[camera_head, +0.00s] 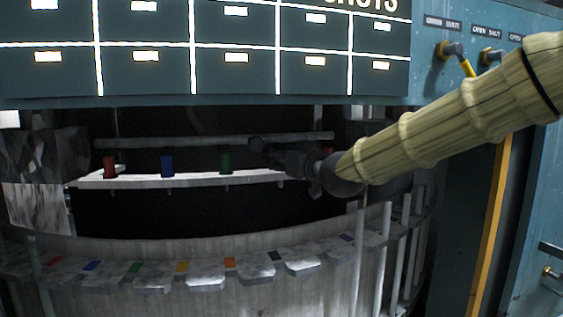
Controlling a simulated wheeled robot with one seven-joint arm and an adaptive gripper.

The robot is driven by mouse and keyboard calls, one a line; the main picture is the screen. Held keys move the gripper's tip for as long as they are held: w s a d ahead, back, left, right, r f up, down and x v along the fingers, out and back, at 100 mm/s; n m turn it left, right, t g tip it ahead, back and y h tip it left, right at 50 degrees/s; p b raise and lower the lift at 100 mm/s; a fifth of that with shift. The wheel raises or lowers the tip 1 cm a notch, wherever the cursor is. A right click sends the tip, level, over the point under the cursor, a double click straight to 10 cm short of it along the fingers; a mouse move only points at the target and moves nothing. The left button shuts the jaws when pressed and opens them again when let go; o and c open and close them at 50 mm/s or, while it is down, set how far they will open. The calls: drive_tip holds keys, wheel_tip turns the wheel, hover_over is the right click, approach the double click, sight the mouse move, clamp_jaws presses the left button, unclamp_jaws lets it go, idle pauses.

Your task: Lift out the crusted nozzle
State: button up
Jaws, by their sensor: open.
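My gripper (262,150) is dark, at the end of my pale sleeved arm reaching in from the right. It is open, near the right end of a lit white shelf (240,178) and right of the green piece. Small upright pieces stand along this shelf: a red one (109,166), a blue one (167,165) and a green one (226,160). I cannot tell which piece, if any, is the crusted nozzle. My gripper and wrist hide the right part of the shelf, and the dark fingers are hard to make out.
A dark panel (240,70) with white labels hangs above the opening. Below, a curved wall (220,250) carries several ledges with coloured marks. Pale upright rods (384,255) and a yellow post (490,230) stand at the right. The space under the shelf is dark.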

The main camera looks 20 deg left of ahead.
clamp_jaws()
